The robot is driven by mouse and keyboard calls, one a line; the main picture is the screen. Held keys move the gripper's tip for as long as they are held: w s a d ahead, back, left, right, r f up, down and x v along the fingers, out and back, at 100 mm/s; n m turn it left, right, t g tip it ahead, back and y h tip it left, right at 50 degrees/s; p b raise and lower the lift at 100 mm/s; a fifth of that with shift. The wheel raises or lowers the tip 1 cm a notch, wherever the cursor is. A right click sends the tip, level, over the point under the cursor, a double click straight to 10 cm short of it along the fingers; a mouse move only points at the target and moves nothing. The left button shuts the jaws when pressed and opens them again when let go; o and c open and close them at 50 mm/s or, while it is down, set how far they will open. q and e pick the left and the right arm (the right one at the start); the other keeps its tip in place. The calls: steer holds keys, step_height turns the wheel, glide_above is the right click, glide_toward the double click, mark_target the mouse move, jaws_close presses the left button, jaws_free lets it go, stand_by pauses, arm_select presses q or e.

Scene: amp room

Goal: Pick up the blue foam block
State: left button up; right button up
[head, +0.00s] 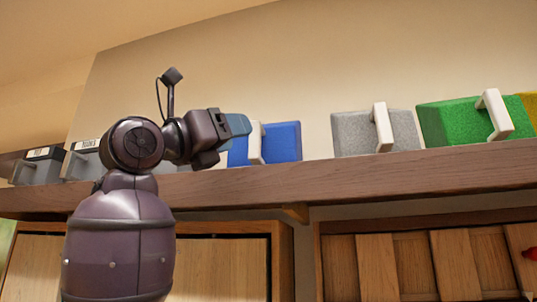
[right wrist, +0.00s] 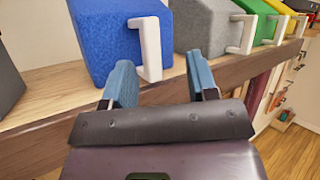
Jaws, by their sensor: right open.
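The blue foam block (head: 283,141) stands on a wooden shelf (head: 350,172) and has a white handle on its front face. It also shows in the right wrist view (right wrist: 105,40), with its white handle (right wrist: 149,48) facing my gripper. My right gripper (head: 239,126) is at the block's left in the head view and hides part of it. In the right wrist view the blue fingers of this gripper (right wrist: 160,66) are apart and empty. The handle appears between and just beyond the fingertips; whether they touch it I cannot tell. My left gripper is not in view.
A grey block (head: 350,132) and a green block (head: 452,122) with white handles stand to the right, then a yellow one (head: 530,103). Grey labelled boxes (head: 40,167) stand at the left. Wooden cabinets (head: 400,262) are below the shelf.

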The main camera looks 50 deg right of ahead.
mark_target(254, 121)
steer(key=s+a+r+n+t+y, duration=0.1)
steer(key=s+r+n+t+y, duration=0.45)
steer(key=t, duration=0.55)
steer(key=shift+y, duration=0.95)
steer(key=p+x, duration=0.1)
steer(key=x, duration=0.2)
steer(key=p+x, duration=0.1)
steer(key=x, duration=0.3)
steer(key=w+p+x, duration=0.1)
steer(key=x, duration=0.3)
steer(key=shift+w+a+f, duration=0.15)
steer(key=shift+a+f, duration=0.05)
steer(key=shift+a, duration=0.1)
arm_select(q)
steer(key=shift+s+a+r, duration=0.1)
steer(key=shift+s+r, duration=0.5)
arm_select(e)
steer(key=shift+a, duration=0.1)
steer(key=shift+c, duration=0.4)
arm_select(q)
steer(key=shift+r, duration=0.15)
arm_select(e)
jaws_close()
